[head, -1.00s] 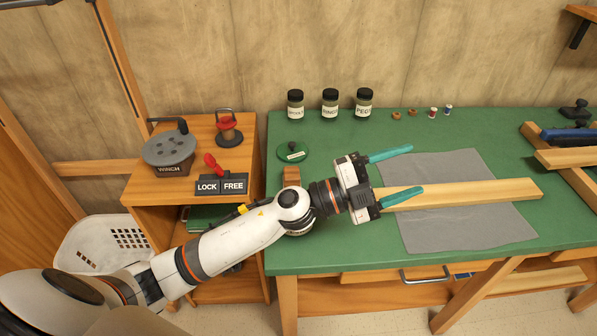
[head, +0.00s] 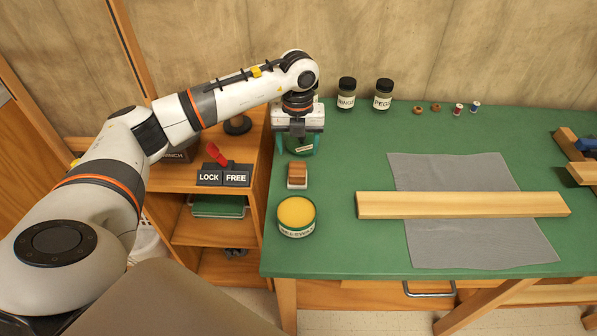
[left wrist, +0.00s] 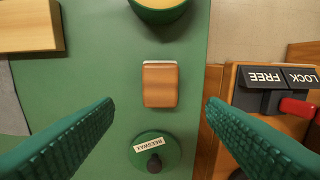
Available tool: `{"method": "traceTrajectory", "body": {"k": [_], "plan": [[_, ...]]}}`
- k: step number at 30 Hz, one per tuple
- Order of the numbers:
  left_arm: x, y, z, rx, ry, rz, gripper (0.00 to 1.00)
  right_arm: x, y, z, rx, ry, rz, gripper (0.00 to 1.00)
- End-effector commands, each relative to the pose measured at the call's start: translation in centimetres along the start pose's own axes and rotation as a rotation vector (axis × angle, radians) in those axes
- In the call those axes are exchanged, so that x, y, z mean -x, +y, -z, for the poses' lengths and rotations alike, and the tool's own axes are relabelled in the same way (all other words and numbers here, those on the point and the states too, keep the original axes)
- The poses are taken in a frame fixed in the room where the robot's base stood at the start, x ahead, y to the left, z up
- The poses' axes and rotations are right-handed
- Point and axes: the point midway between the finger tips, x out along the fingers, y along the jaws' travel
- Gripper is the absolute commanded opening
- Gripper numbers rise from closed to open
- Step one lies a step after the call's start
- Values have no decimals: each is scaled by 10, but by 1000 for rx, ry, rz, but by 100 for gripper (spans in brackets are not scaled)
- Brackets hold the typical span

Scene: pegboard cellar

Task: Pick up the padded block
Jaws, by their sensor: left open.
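The padded block (head: 297,172), a small brown wooden block with a pale pad along its bottom, sits on the green bench top near its left edge. In the left wrist view the block (left wrist: 160,86) lies ahead, midway between the two fingers. My left gripper (head: 299,150) points down with its teal fingers apart, over the round green lid and farther back than the block. It also shows in the left wrist view (left wrist: 160,104), open and empty. My right gripper is not in view.
An open beeswax tin (head: 296,217) stands just in front of the block. The green lid (left wrist: 157,151) lies behind it. A wooden board (head: 465,205) rests on a grey cloth (head: 480,245) to the right. The LOCK/FREE switch (head: 223,176) is on the left shelf. Jars (head: 346,95) stand behind.

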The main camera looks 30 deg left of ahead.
Motion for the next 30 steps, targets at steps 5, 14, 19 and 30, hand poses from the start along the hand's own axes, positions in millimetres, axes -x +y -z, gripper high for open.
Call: {"method": "traceTrajectory", "body": {"k": [5, 14, 19, 30], "plan": [[-25, 1, -1, -1, -2, -1, 65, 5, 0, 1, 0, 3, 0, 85], [-53, -1, -6, -4, -5, -1, 65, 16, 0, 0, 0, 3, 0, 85], [-77, -1, -7, -3, -3, -2, 65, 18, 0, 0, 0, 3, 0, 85], [-83, 0, -7, -4, -1, -5, 56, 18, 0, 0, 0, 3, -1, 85]]}}
